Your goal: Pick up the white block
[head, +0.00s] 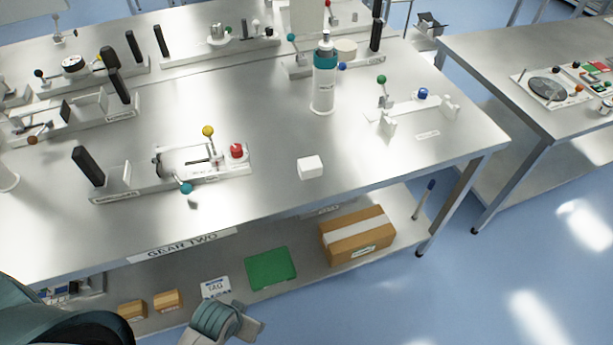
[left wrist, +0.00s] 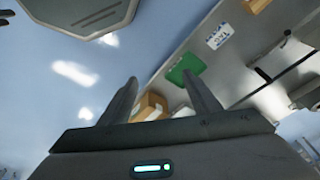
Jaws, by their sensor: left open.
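The white block (head: 310,167) lies on the steel table top (head: 280,215) near its front edge, right of a small fixture. Nothing touches it. My left gripper (left wrist: 163,90) is open and empty in the left wrist view, with its two fingers well apart. In the head view, part of my left wrist shows at the bottom, in front of and below the table edge, well short of the block. I cannot make out the block in the left wrist view. My right gripper is in neither view.
A fixture with yellow and red knobs (head: 205,160) stands left of the block. A white bottle (head: 324,85) stands behind it, and another fixture (head: 410,108) is at right. The lower shelf holds a cardboard box (head: 357,240) and a green item (head: 271,268). The table around the block is clear.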

